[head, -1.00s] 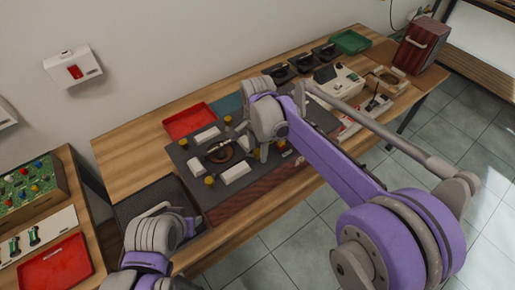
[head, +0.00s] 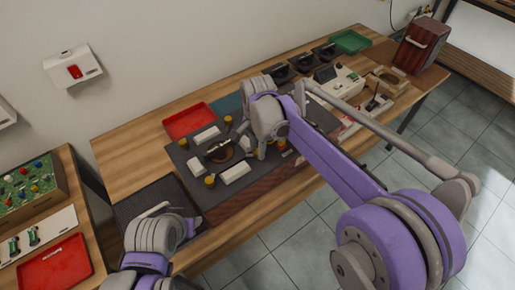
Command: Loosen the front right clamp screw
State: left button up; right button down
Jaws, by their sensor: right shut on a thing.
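The dark fixture plate (head: 192,163) sits on a reddish wooden base on the bench. Yellow clamp screws show at its back right (head: 228,120), back left (head: 183,143) and front left (head: 210,180). My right gripper (head: 262,152) points down at the front right corner of the plate and is shut on the front right clamp screw, which the fingers and wrist mostly hide. My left gripper (head: 158,211) is at the lower left, over the dark mat; its jaws are not clear.
A red tray (head: 188,120) stands behind the fixture. A dark mat (head: 145,200) lies to its left. Black holders (head: 303,62), a white instrument (head: 338,84) and a green tray (head: 351,41) stand further right. Bare bench shows at the left (head: 125,150).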

jog(key=n, duration=0.5)
jog(key=shift+b, duration=0.3)
jog(key=n, duration=0.5)
jog(key=shift+n, duration=0.3)
jog(key=n, duration=0.5)
jog(key=shift+b, duration=0.35)
jog(key=shift+n, duration=2.5)
jog(key=c, duration=0.6)
grip_release()
